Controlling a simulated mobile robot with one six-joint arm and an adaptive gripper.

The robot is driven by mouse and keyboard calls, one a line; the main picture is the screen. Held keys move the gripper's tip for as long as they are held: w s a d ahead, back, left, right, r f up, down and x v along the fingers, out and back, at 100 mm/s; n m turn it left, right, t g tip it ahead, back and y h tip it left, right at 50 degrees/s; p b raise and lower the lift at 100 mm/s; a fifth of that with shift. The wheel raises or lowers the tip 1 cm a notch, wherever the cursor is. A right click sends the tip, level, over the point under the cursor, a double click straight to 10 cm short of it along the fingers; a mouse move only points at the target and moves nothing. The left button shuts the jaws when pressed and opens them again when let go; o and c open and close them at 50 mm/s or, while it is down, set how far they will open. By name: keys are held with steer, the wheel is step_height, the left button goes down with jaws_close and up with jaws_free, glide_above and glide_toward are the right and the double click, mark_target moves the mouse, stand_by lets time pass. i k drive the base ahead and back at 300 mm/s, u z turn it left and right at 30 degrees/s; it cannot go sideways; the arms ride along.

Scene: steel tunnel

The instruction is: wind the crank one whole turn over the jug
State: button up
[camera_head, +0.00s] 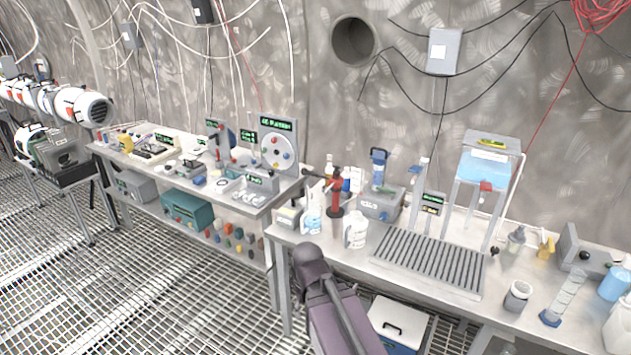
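A red and black upright device (335,195) stands near the left end of the right bench. A dark arm juts from its top to the left and looks like the crank, but it is too small to be sure. A white jug (356,232) with a handle stands just right of and in front of this device. I cannot tell whether it is under any part of it. My gripper is not in view. A dark purple-grey link of my arm rises at the bottom middle, in front of the bench edge.
Bottles (312,222) crowd the device's left side. A grey box with a blue-topped column (378,175) stands behind right. A ribbed drain tray (430,258) lies right of the jug, below a blue-filled tank (486,165). A second crowded bench (250,205) stands left, beyond a narrow gap.

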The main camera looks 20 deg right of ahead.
mark_target(302, 188)
steer(key=z, duration=0.55)
steer(key=i, duration=1.3)
steer(key=z, duration=0.4)
